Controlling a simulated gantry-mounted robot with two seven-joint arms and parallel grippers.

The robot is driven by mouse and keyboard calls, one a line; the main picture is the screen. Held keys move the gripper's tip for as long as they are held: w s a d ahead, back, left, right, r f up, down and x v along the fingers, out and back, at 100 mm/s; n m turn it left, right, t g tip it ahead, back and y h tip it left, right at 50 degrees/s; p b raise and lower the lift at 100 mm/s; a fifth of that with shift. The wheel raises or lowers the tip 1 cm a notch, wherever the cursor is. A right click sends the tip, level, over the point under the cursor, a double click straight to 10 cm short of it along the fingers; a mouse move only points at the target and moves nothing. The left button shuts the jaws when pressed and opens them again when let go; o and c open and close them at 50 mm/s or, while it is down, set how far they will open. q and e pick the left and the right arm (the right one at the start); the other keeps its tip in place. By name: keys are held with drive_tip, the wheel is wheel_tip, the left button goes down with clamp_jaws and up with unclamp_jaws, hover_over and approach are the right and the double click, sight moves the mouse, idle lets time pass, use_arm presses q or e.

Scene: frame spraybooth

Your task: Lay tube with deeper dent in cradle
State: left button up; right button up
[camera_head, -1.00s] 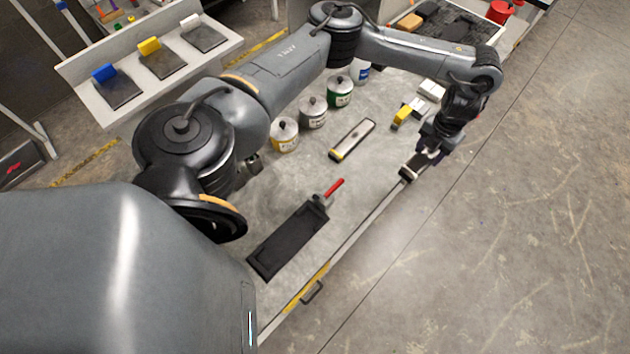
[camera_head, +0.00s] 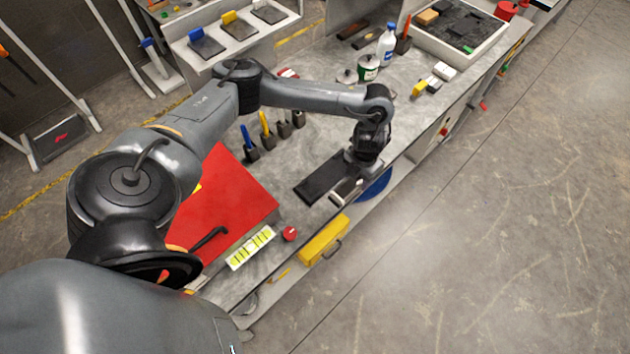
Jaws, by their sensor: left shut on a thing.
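My left gripper (camera_head: 352,178) is above the front edge of the workbench, at the right end of a flat black pad (camera_head: 319,181). It is shut on a short silvery piece (camera_head: 345,191), which looks like a tube. My gripper hides part of it, and no dent can be made out at this size. I cannot tell whether the piece touches the pad or hangs above it. I cannot pick out a cradle with certainty. My right gripper is not in view.
A red sheet (camera_head: 228,205) covers the bench at the left, with a yellow-green strip (camera_head: 250,248) and a red knob (camera_head: 290,233) near it. Several upright tools stand behind the pad. Cans (camera_head: 368,68) and a bottle (camera_head: 387,46) stand farther back.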

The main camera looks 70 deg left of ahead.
use_arm(q)
drive_tip(key=shift+a, duration=0.25)
drive_tip(key=shift+s+a+f, duration=0.1)
drive_tip(key=shift+s, duration=0.05)
drive_tip(key=p, duration=0.1)
hover_over(327, 176)
wheel_tip(327, 176, down, 7)
drive_tip(key=shift+f, duration=0.1)
drive_tip(key=shift+f+p, duration=0.45)
drive_tip(key=shift+f, duration=1.6)
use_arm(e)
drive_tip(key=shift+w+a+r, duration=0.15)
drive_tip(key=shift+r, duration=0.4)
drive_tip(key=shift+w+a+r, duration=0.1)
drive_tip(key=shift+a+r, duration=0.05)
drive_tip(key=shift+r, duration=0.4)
use_arm(q)
drive_tip(key=shift+f, duration=0.15)
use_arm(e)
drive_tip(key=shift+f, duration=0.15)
use_arm(q)
drive_tip(key=o, duration=1.3)
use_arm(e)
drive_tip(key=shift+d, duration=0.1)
